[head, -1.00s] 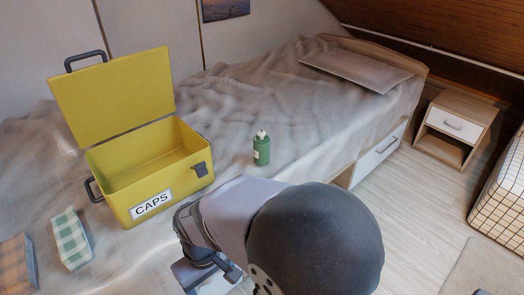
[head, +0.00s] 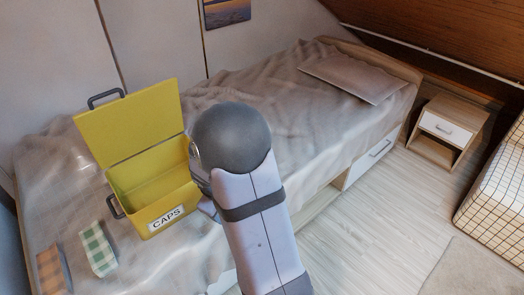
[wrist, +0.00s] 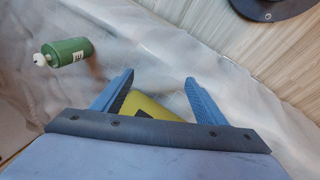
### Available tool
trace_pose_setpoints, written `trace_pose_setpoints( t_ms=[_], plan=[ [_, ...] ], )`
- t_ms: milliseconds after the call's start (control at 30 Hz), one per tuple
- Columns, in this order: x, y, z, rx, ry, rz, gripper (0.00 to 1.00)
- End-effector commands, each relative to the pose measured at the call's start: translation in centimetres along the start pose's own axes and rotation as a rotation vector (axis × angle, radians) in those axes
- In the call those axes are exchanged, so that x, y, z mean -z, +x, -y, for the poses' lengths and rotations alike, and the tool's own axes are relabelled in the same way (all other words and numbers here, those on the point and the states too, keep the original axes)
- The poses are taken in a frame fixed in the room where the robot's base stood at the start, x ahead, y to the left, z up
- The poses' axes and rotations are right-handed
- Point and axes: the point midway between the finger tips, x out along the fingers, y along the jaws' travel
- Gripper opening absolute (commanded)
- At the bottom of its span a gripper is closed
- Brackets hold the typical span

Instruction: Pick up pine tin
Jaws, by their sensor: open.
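A small dark green tin with a white knob on top and a pale label, apparently the pine tin (wrist: 72,52), shows at the upper left of the wrist view. It rests on the pale bed cover, apart from my fingers. My gripper (wrist: 159,76) is open with nothing held between its two blue fingers, and the tin is off to the left of them. In the head view the tin is hidden behind my arm, and the fingers are mostly hidden too.
An open yellow box (head: 160,224) labelled CAPS stands on the bed (head: 310,125), left of my arm; a yellow part shows low between my fingers. A green checked block (head: 98,248) and an orange checked block (head: 52,270) lie left of it. A nightstand (head: 450,127) stands right.

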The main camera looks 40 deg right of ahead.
Motion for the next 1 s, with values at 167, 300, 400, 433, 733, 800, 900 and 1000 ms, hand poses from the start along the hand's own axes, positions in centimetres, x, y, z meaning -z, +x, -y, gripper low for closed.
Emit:
trace_pose_setpoints(
  t_ms=[167,300,400,433,733,800,900,1000],
  plan=[
    [2.6,-1.5,-6.2,-0.042,-0.130,-0.077,0.66],
    [5.5,-2.6,-11.7,-0.110,-0.230,-0.269,0.66],
    [7.3,-4.3,-15.6,-0.192,-0.262,-0.419,0.66],
    [7.7,-4.9,-16.7,-0.220,-0.257,-0.465,0.66],
    [10.6,-5.3,-26.4,-0.328,0.329,-0.968,0.66],
    [10.2,-5.2,-28.3,-0.324,0.508,-1.087,0.66],
    [8.6,-4.7,-30.5,-0.318,0.722,-1.223,0.66],
    [7.0,-3.4,-31.2,-0.316,0.840,-1.255,0.66]
  ],
)
